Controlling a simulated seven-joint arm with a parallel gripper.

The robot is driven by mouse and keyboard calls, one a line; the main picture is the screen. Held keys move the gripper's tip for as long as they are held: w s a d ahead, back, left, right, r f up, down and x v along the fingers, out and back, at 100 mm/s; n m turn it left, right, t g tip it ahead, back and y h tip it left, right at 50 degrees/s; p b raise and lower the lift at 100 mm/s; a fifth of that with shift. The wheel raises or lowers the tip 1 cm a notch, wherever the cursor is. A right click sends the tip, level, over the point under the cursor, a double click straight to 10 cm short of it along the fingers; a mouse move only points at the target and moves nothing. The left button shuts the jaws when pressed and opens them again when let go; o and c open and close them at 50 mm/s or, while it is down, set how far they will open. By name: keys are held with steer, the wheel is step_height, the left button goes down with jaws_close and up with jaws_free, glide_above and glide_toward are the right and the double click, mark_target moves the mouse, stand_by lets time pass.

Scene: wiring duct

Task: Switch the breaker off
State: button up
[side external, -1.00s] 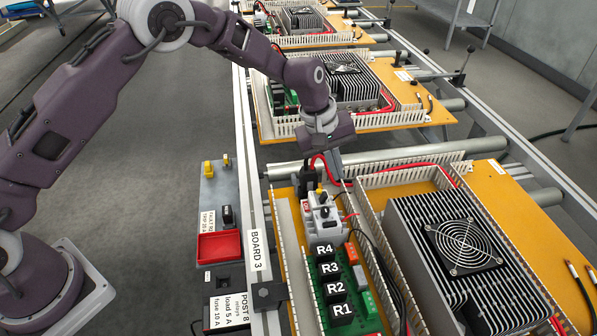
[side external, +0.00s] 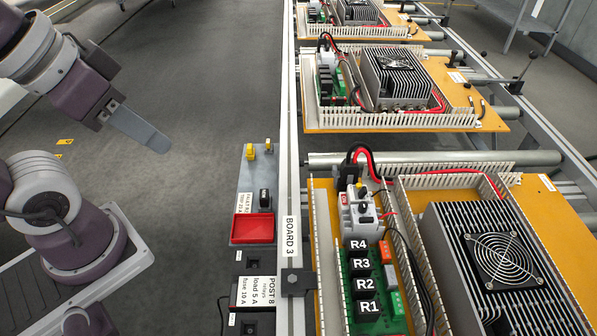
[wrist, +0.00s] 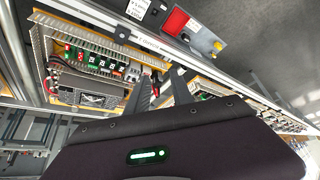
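The breaker (side external: 359,222) is a light grey block with a small dark lever on its top, on the near board just beyond the relays R1 to R4. I cannot tell its lever position. It also shows small in the wrist view (wrist: 132,74). My gripper (side external: 155,140) is at the upper left of the side view, high over the floor, well away from the breaker. One flat grey finger shows there. In the wrist view, my gripper (wrist: 163,84) has two dark fingers apart, with nothing held between them.
The near board holds a finned heatsink with fan (side external: 497,258), slotted white ducts and red and black cables (side external: 372,163). A metal rail (side external: 290,130) runs along its left. More boards lie behind.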

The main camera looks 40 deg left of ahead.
steer(key=shift+o, duration=0.8)
steer(key=shift+w+r, duration=0.2)
steer(key=shift+w, duration=0.1)
steer(key=w+d+r+m+g, duration=0.1)
steer(key=w+r, duration=0.2)
steer(key=w, duration=0.4)
steer(key=m+g, duration=0.5)
steer(key=m, duration=0.3)
glide_above(365, 188)
step_height(365, 188, down, 24)
steer(key=shift+s+a+r, duration=0.1)
steer(key=shift+s+r, duration=0.05)
step_height(365, 188, down, 8)
steer(key=shift+r, duration=0.2)
steer(key=shift+c, duration=0.2)
